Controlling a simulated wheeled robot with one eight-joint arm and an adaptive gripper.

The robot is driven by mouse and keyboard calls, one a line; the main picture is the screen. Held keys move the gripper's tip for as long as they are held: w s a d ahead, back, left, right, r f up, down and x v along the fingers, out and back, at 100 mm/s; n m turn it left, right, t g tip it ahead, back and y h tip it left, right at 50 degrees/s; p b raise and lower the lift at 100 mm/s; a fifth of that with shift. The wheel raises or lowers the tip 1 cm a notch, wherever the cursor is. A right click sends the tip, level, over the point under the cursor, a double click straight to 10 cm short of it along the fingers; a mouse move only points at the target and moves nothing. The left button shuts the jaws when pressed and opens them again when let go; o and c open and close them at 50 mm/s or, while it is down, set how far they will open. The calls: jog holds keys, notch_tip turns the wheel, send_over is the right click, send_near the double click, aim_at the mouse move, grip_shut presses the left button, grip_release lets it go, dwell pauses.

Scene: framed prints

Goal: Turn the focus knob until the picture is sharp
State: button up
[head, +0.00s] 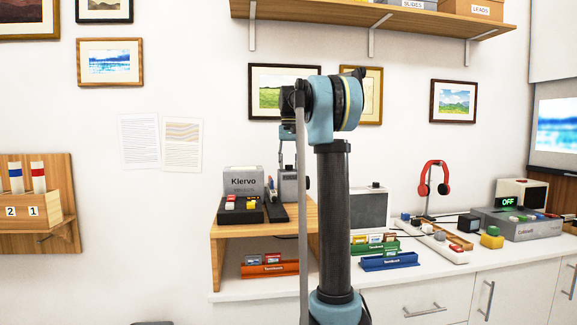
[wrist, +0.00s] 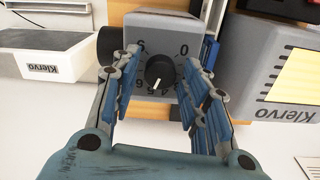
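The focus knob (wrist: 160,71) is a round black knob on a grey box face (wrist: 178,24) printed with a ring of digits. Its white pointer line points down and slightly left in the wrist view. My gripper (wrist: 160,78) is open, with one blue-grey finger on each side of the knob. Gaps show between the fingers and the knob. In the head view my arm hides most of the gripper, and the knob cannot be made out. The screen (head: 557,124) at the right shows a blurred blue and white picture.
A grey Klervo box (head: 243,180) stands on the wooden shelf left of my arm. The white counter holds slide racks, a power strip, red headphones (head: 433,178) and a grey unit reading OFF (head: 520,222). In the wrist view, a labelled Klervo box (wrist: 266,70) sits close right of the knob box.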

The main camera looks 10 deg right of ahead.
jog(key=c, duration=0.6)
jog(key=shift+c, duration=0.2)
jog(key=shift+n, duration=0.3)
jog(key=o, duration=1.1)
notch_tip(320, 180, up, 12)
jog(key=shift+w+f, duration=0.1)
